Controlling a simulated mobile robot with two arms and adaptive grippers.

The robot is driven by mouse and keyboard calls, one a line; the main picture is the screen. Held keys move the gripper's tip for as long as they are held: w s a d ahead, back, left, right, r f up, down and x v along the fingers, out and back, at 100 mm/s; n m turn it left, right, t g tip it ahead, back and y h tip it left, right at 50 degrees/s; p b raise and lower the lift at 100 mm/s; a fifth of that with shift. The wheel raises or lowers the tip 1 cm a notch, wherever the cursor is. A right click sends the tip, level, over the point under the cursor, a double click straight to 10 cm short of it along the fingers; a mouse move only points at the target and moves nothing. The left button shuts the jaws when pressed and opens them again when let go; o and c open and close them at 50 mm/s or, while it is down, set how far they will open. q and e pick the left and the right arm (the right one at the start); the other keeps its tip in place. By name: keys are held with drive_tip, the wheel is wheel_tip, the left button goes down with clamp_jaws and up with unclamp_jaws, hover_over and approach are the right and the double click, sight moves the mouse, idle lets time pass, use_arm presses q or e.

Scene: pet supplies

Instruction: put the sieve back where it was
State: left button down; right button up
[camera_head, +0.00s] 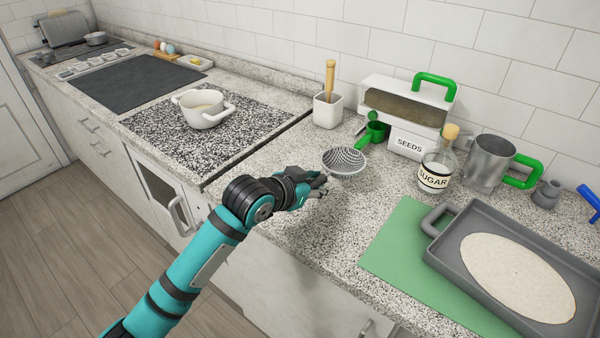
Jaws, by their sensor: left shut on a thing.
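The sieve (345,163) is a small grey wire-mesh bowl over the speckled counter, in the middle of the head view. My left gripper (322,183) comes in from the lower left and is shut on the sieve at its near left side. The fingertips are small and partly merge with the sieve's edge. The sieve looks slightly above the counter, but the exact gap cannot be told. My right gripper does not show.
Behind the sieve stand a white pot with a wooden handle (328,110), a green scoop (374,131) and a seeds box (408,146). To the right are a sugar jar (435,178), a metal mug (487,163), a green mat (395,250) and a grey tray (450,240).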

use_arm(q)
drive_tip(key=w+a, duration=0.1)
drive_tip(key=w, duration=0.1)
drive_tip(key=w+a, duration=0.2)
drive_tip(key=w, duration=0.1)
drive_tip(key=w+a+f, duration=0.1)
drive_tip(key=w, duration=0.2)
drive_tip(key=shift+a+p, duration=0.25)
drive_tip(key=shift+p, duration=0.15)
wheel_tip(320, 180, down, 3)
drive_tip(key=shift+r+p, duration=0.1)
drive_tip(key=shift+p, duration=0.25)
drive_tip(key=shift+f, duration=0.25)
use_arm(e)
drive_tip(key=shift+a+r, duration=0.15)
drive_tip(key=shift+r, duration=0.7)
use_arm(q)
drive_tip(key=c, duration=1.1)
unclamp_jaws()
drive_tip(key=shift+f, duration=0.1)
drive_tip(key=v, duration=1.2)
drive_tip(key=shift+b, duration=0.35)
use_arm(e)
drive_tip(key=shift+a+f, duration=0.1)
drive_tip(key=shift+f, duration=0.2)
